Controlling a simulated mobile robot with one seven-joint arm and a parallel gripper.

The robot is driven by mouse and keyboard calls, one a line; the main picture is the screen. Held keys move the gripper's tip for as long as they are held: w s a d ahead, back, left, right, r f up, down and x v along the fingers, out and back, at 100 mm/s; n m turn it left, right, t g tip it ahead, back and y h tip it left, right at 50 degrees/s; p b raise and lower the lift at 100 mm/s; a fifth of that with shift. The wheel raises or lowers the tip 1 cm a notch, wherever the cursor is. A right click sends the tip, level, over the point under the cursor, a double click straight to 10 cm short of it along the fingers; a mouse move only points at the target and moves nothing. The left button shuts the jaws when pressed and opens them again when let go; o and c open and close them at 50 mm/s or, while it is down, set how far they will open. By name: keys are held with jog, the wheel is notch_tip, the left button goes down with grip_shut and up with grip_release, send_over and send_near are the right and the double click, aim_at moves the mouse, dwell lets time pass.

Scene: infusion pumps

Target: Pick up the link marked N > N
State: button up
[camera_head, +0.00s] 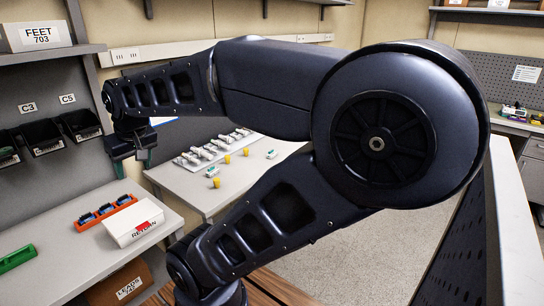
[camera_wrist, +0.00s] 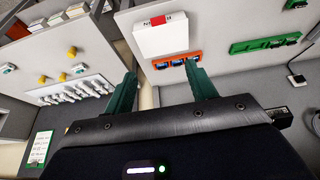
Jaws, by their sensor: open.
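No marking N > N can be read in either view, so I cannot tell which piece is that link. A loose white-and-green piece (camera_head: 271,154) lies right of the rack. My gripper (camera_head: 132,164) is open and empty, above the gap between the near bench and the far table. In the wrist view its two green fingers (camera_wrist: 160,69) are spread apart.
Several yellow pieces (camera_head: 216,183) stand before the rack. On the near bench are an orange holder (camera_head: 121,204) with blue items, a white RETURN box (camera_head: 133,232) and a green holder (camera_head: 17,259). Black bins (camera_head: 42,137) line the left wall. My arm hides part of the room.

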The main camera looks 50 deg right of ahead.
jog(key=w+d+r+m, duration=0.2)
jog(key=w+d+m, duration=0.1)
jog(key=w+d, duration=0.4)
jog(key=w+d+f+m+h, duration=0.15)
jog(key=w+d+m, duration=0.35)
jog(key=w+d, duration=0.9)
jog(key=m+g+h, duration=0.3)
jog(key=m+g, duration=0.1)
jog(key=m, duration=0.5)
send_over(273, 153)
jog(key=a, duration=0.2)
jog(key=f, duration=2.6)
jog(key=shift+w+f, duration=0.3)
jog(key=shift+w, duration=0.05)
jog(key=shift+s+x, duration=0.15)
jog(key=shift+x, duration=1.15)
jog(key=shift+s+x, duration=0.15)
jog(key=shift+x, duration=1.15)
jog(key=shift+a, duration=0.1)
jog(key=shift+c, duration=0.3)
